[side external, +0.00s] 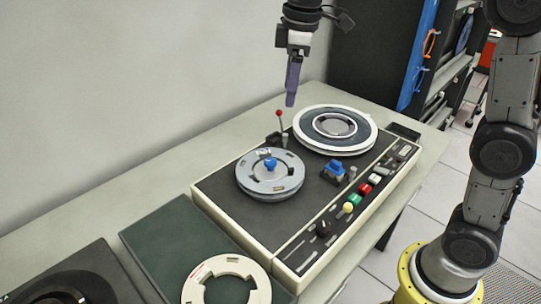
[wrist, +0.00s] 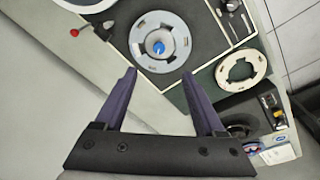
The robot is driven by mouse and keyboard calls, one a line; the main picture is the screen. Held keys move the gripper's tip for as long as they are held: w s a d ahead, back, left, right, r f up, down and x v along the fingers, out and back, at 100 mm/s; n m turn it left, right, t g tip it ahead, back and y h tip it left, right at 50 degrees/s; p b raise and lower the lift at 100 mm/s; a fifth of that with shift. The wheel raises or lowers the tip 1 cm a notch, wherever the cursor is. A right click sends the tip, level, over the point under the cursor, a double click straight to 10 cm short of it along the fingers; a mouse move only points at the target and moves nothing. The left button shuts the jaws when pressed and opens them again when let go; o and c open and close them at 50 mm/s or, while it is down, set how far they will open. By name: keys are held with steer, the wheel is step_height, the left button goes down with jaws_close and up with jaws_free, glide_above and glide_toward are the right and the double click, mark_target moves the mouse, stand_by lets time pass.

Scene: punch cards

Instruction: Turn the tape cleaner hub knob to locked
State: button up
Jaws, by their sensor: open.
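The tape cleaner (side external: 225,203) is a cream-edged machine with a dark top on the bench. Its near hub is a grey disc (side external: 253,187) with a blue knob (side external: 270,163) at its centre. In the wrist view the disc (wrist: 178,26) and blue knob (wrist: 158,46) lie beyond my fingertips, at upper middle. My gripper (side external: 292,100) has purple fingers pointing down, above and behind the machine, apart from the knob. In the wrist view my gripper (wrist: 158,74) is open with nothing between its fingers. Whether the knob is locked is too small to tell.
A red-tipped lever (side external: 279,115) stands up behind the grey disc. A second reel (side external: 370,135) sits at the back right. A loose white ring (side external: 192,290) lies on a green case at the front.

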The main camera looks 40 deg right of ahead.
steer(key=g, duration=0.1)
glide_toward(270, 161)
step_height(270, 161, down, 8)
steer(key=shift+w+f, duration=0.15)
steer(key=shift+f, duration=0.1)
stand_by(0.3)
jaws_close()
